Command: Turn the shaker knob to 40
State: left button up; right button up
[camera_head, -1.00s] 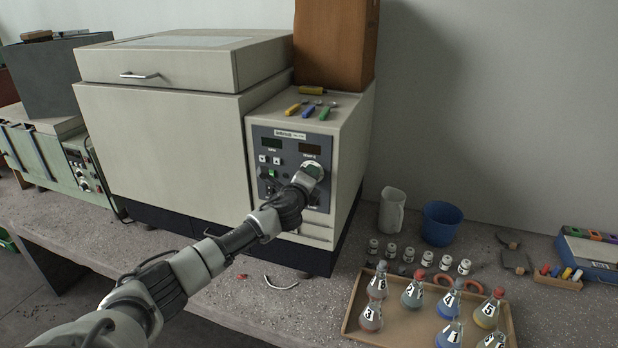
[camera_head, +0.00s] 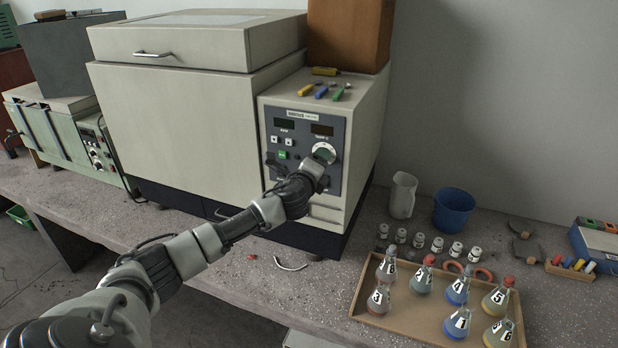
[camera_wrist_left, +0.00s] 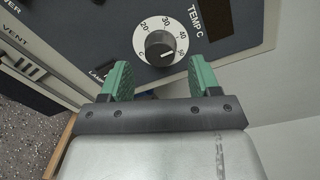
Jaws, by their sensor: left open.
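The shaker (camera_head: 185,130) is a large beige cabinet with a grey control panel (camera_head: 270,118) on its right front. Its black knob (camera_wrist_left: 160,47) sits on a white round dial marked from 20 to about 50, beside the label TEMP C. A light pointer mark shows on the knob's right side, seemingly toward the 50 end. In the head view the dial (camera_head: 324,151) shows just above my left gripper (camera_head: 316,166). In the wrist view my left gripper (camera_wrist_left: 158,64) is open, its green fingers apart and empty, just short of the knob. My right gripper is out of view.
Above the dial are two dark displays, with small buttons and a green switch (camera_head: 282,155) to its left. Screwdriver-like tools (camera_head: 325,90) lie on top. A tray (camera_head: 400,328) of numbered flasks, a jug (camera_head: 402,195) and a blue cup (camera_head: 453,210) stand right.

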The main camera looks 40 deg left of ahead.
pick_arm(q)
jog(key=b+v, duration=0.2)
jog(key=v, duration=0.5)
jog(key=shift+s, duration=0.4)
jog(key=shift+f, duration=0.1)
